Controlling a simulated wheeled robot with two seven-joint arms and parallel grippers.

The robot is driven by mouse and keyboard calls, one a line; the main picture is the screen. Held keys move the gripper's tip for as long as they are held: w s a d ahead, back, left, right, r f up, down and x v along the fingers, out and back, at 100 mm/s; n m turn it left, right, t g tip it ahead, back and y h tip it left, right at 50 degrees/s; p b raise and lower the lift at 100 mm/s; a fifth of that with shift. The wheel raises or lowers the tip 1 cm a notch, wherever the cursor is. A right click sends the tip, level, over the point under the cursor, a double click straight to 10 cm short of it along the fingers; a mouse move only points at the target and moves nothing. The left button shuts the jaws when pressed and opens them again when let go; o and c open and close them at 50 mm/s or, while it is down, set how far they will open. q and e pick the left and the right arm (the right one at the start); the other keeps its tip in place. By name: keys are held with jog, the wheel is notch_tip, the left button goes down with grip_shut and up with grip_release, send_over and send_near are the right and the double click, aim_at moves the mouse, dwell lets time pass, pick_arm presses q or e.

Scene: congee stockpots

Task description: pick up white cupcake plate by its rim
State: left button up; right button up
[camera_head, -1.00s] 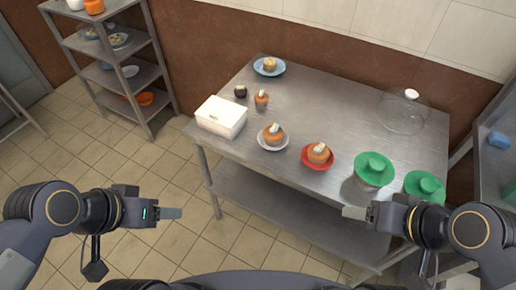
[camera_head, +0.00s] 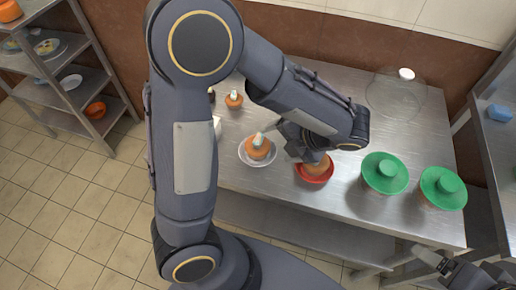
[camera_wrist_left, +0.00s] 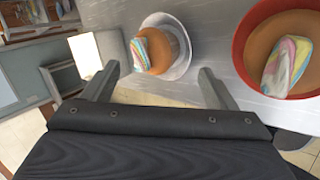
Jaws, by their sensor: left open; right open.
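The white plate (camera_head: 245,157) lies on the steel table with an orange-brown cupcake (camera_head: 258,150) on it. In the left wrist view the white plate (camera_wrist_left: 183,66) shows ahead, roughly between the lines of the two fingers, its cupcake (camera_wrist_left: 158,52) topped with pale, multicoloured icing. My left gripper (camera_head: 280,143) is over the table, just right of the white plate, between it and the red plate. In the left wrist view its fingers (camera_wrist_left: 157,86) are spread with nothing between them. I cannot tell whether they touch the rim. My right gripper (camera_head: 428,256) is open at the lower right, away from the plate.
A red plate (camera_head: 313,180) with a cupcake sits close to the left gripper. Green-lidded pots (camera_head: 385,172) and a glass dome (camera_head: 394,98) stand to the right. A small cupcake (camera_head: 233,99) is behind. My left arm hides the table's left part.

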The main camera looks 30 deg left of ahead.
aim_at(267, 148)
pick_arm(q)
jog(key=x, duration=0.6)
jog(key=shift+s+b, duration=0.1)
jog(key=shift+b, duration=0.25)
jog(key=shift+d, duration=0.1)
jog(key=c, duration=0.6)
